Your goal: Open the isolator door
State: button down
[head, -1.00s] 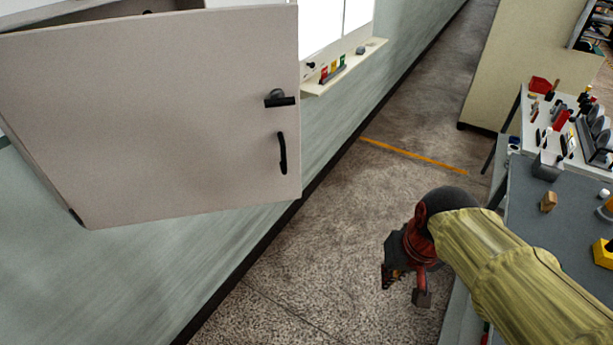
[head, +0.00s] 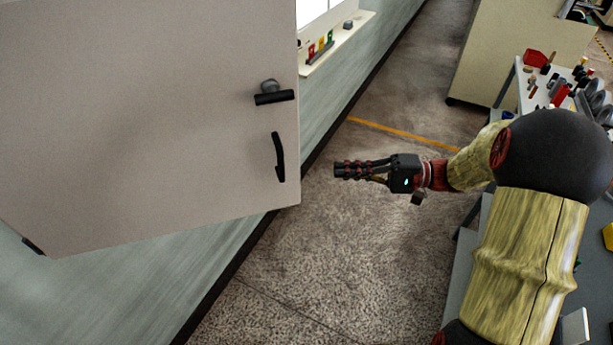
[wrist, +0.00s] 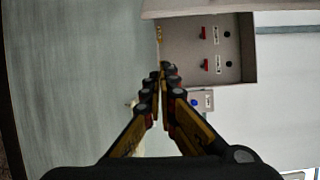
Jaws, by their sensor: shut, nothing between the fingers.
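The isolator door (head: 140,110) is a large beige panel at the left of the head view. A black lever on a grey knob (head: 272,92) and a black curved pull handle (head: 279,157) sit near its right edge. I cannot tell how far the door stands from its frame. My gripper (head: 340,170) is shut and empty, pointing left, to the right of the pull handle and apart from it in the picture. In the wrist view my closed fingers (wrist: 167,70) point toward a beige box (wrist: 190,50) with red switches; I cannot tell whether it belongs to this door.
A ledge (head: 345,38) with small coloured items runs along the wall behind the door. A grey bench (head: 590,290) stands at the right, partly behind my arm. A cream cabinet (head: 500,50) stands at the back. Open floor (head: 330,260) lies between wall and bench.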

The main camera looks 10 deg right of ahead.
jog(key=s+b+x, duration=0.1)
jog(key=b+x, duration=0.1)
jog(key=x, duration=0.8)
jog(key=shift+s+d+r+n+b, duration=0.15)
jog(key=shift+s+n+b, duration=0.25)
jog(key=shift+s, duration=1.5)
